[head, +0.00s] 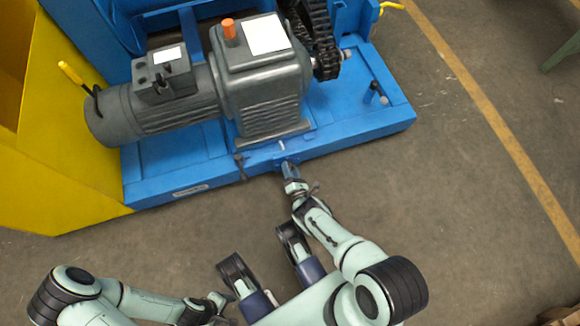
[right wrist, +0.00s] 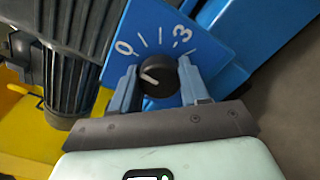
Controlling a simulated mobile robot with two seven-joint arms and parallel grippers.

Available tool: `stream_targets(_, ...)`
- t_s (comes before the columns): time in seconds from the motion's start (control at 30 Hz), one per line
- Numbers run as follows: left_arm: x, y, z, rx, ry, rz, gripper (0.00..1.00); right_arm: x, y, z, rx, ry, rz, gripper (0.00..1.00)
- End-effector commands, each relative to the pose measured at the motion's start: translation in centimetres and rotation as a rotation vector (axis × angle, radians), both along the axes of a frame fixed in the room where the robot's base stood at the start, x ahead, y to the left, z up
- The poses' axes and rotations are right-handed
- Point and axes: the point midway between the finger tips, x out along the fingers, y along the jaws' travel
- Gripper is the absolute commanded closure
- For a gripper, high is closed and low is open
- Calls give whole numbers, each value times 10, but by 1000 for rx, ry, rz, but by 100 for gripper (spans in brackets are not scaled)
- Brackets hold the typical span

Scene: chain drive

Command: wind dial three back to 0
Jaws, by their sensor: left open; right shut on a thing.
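A black round dial knob (right wrist: 158,75) with a white pointer line sits on a blue plate (right wrist: 200,62) in the right wrist view. The plate carries a white 0 at left, a 3 with a short dash at right, and ticks between. The pointer lies toward the left, slightly up, on the 0 side; whether it is exactly at 0 I cannot tell. My right gripper (right wrist: 160,88) is shut on the knob, one finger on each side. In the head view this gripper (head: 290,170) is at the blue base's front edge. My left gripper (head: 224,299) is open and empty, low in the picture.
A grey motor and gearbox (head: 262,85) with an orange cap stands on the blue base (head: 365,130). A black chain (head: 322,40) runs beside it. A yellow structure (head: 70,160) is at left.

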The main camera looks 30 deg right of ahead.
Motion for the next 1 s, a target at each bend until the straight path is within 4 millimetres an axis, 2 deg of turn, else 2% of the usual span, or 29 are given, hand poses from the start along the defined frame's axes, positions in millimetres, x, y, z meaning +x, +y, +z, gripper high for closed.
stream_targets(0.3,0,0,0,0,0,0,38,2,-2,2,-76,13,-2,85)
stream_targets(0.73,0,0,0,0,0,0,38,2,-2,2,-84,15,-3,85)
stream_targets(0.77,0,0,0,0,0,0,38,2,-2,2,-84,15,-3,45)
stream_targets(0.8,0,0,0,0,0,0,38,2,-2,2,-84,15,-3,32)
stream_targets(0.83,0,0,0,0,0,0,38,2,-2,2,-84,15,-3,29)
stream_targets(1.0,0,0,0,0,0,0,38,1,-1,1,-81,17,-2,29)
